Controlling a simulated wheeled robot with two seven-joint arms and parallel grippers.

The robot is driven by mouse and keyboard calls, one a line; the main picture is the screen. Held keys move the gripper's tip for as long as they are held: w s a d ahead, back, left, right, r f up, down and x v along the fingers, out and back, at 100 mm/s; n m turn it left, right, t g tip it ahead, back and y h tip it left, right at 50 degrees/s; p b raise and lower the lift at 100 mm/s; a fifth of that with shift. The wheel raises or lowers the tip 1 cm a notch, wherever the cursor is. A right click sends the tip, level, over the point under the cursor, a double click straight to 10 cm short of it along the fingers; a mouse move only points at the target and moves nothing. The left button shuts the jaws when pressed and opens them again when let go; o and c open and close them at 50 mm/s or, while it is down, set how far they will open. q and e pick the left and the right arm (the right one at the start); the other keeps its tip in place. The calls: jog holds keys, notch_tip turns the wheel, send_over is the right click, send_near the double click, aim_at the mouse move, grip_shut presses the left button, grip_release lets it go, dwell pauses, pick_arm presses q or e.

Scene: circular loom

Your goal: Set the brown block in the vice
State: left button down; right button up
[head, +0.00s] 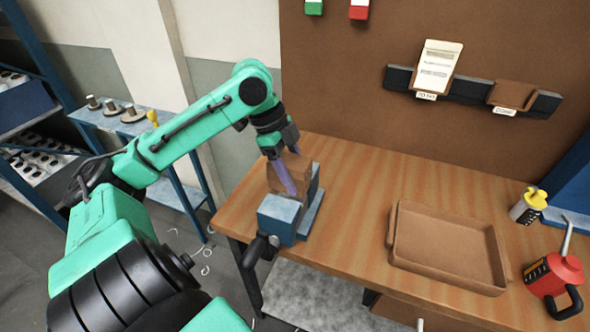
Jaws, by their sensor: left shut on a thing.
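The blue-grey vice (277,219) stands at the left front corner of the wooden workbench, its dark handle hanging below the bench's edge. My left gripper (284,172) reaches over the vice with its purple fingers pointing down. It is shut on the brown block (296,167), which is at the vice's jaws, partly hidden by the fingers. I cannot tell whether the block rests on the vice or is held just above it. My right gripper is not in view.
A brown tray (393,247) lies on the workbench (350,180) right of the vice. A red oil can (566,271) and a yellow-topped can (530,204) stand at the right. A blue side table (160,125) holds spools at the left.

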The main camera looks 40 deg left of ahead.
pick_arm(q)
jog(key=shift+f+b, duration=0.35)
jog(key=shift+f, duration=0.25)
jog(key=shift+f+b, duration=0.3)
jog(key=shift+f, duration=0.05)
jog(key=shift+s+r, duration=0.1)
jog(key=shift+s, duration=0.05)
jog(key=shift+r+p, duration=0.15)
jog(key=shift+p, duration=0.5)
jog(key=shift+f, duration=0.2)
